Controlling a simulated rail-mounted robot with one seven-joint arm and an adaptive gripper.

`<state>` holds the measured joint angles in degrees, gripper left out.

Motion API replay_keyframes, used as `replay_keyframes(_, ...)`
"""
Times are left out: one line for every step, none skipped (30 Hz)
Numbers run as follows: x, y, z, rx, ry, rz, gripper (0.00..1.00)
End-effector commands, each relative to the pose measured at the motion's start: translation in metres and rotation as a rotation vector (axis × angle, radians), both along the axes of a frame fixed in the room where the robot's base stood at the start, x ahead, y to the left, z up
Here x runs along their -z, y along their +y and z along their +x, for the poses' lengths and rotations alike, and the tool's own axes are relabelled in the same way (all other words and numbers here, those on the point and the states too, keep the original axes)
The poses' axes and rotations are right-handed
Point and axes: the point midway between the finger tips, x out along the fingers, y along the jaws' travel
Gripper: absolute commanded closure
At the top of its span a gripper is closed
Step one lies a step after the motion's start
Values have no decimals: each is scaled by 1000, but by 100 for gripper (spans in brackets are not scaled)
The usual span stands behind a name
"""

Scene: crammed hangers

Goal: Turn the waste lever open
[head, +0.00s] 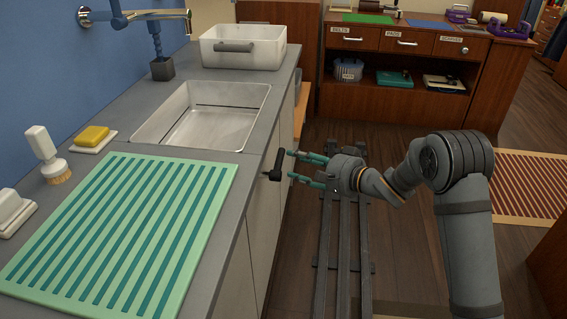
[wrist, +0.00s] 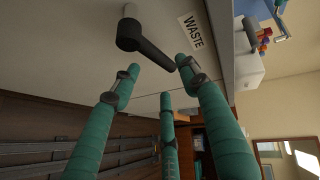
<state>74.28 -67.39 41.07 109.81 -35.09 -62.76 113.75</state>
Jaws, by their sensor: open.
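The waste lever (head: 278,163) is a black handle on the front of the cabinet below the sink. In the wrist view the lever (wrist: 147,45) has a round hub and an arm slanting down to the right, beside a white "WASTE" label (wrist: 193,30). My gripper (head: 291,165) has green fingers, spread apart with nothing held. It is just right of the lever in the head view. In the wrist view my gripper (wrist: 160,74) has the lever's free end close to the right fingertip; whether they touch I cannot tell.
The grey counter (head: 232,172) edge runs above the lever, with a sink (head: 205,118) and a white bin (head: 243,50). A green striped mat (head: 120,235) lies at the front. My rail is on the floor, and a wooden drawer cabinet (head: 400,42) stands at the back.

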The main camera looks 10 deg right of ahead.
Motion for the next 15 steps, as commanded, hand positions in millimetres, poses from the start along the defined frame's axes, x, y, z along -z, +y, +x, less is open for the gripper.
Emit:
replay_keyframes(5, 6, 8, -2, 0, -1, 56)
replay_keyframes(6, 10, 12, -4, -1, -1, 56)
replay_keyframes(9, 14, 19, -3, 1, -1, 56)
replay_keyframes(10, 17, 23, -2, 0, -1, 56)
replay_keyframes(11, 20, 28, -2, -1, -1, 56)
replay_keyframes(14, 23, 33, -1, 0, -1, 56)
replay_keyframes(15, 26, 37, -1, -1, -2, 56)
replay_keyframes(16, 29, 41, -2, -1, -1, 56)
replay_keyframes(17, 31, 45, 0, 0, -1, 56)
replay_keyframes(18, 33, 48, 1, -1, -1, 56)
replay_keyframes(19, 35, 51, -1, -1, -2, 56)
replay_keyframes(19, 37, 53, 0, -1, -2, 56)
replay_keyframes(20, 38, 55, 1, -1, -1, 56)
replay_keyframes(21, 38, 57, 1, 0, -1, 56)
replay_keyframes(21, 39, 58, 2, 0, -1, 56)
